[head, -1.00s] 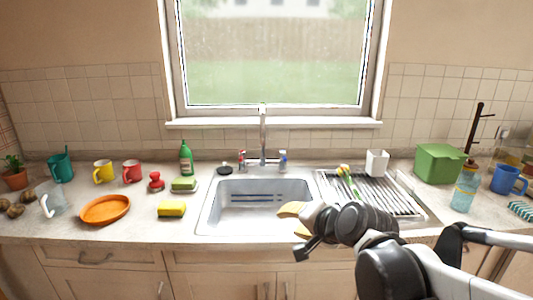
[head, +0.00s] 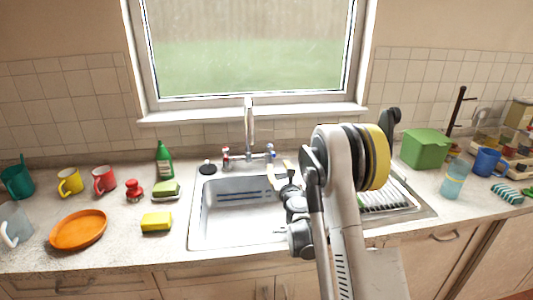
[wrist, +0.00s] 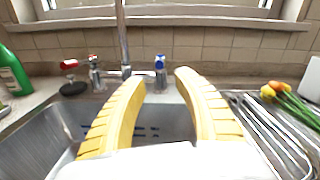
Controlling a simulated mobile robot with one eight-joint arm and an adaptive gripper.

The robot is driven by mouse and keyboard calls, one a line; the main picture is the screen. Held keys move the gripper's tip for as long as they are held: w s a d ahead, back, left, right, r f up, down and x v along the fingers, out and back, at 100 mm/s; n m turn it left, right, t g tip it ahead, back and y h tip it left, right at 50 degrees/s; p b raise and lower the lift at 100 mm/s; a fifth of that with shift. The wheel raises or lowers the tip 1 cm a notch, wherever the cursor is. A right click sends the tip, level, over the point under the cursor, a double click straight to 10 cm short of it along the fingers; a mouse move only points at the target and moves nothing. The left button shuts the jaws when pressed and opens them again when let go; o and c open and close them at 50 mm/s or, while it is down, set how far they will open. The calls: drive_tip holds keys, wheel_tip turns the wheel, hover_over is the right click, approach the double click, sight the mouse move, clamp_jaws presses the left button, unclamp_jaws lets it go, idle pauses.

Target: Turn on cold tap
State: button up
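The cold tap with a blue top (head: 270,152) stands right of the chrome spout (head: 249,130) behind the sink. In the wrist view the blue tap (wrist: 160,68) appears between the two yellow fingertips, a little beyond them. The hot tap with a red top (head: 226,154) stands left of the spout, and it also shows in the wrist view (wrist: 94,70). My gripper (wrist: 160,78) is open and empty, its fingers pointing at the cold tap from over the sink. In the head view my gripper (head: 278,172) is partly hidden by my arm.
The sink basin (head: 205,228) lies below my gripper. A dish rack (head: 400,203) is on the right, with orange and yellow flowers (wrist: 278,92) beside the fingers. A green bottle (head: 164,160), sponge (head: 156,222) and orange plate (head: 79,230) lie left. The window sill is behind.

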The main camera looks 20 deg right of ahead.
sight(273, 152)
drive_tip(key=b+x, duration=0.2)
drive_tip(key=x, duration=0.8)
drive_tip(key=shift+a, duration=0.1)
drive_tip(key=shift+s, duration=0.1)
clamp_jaws()
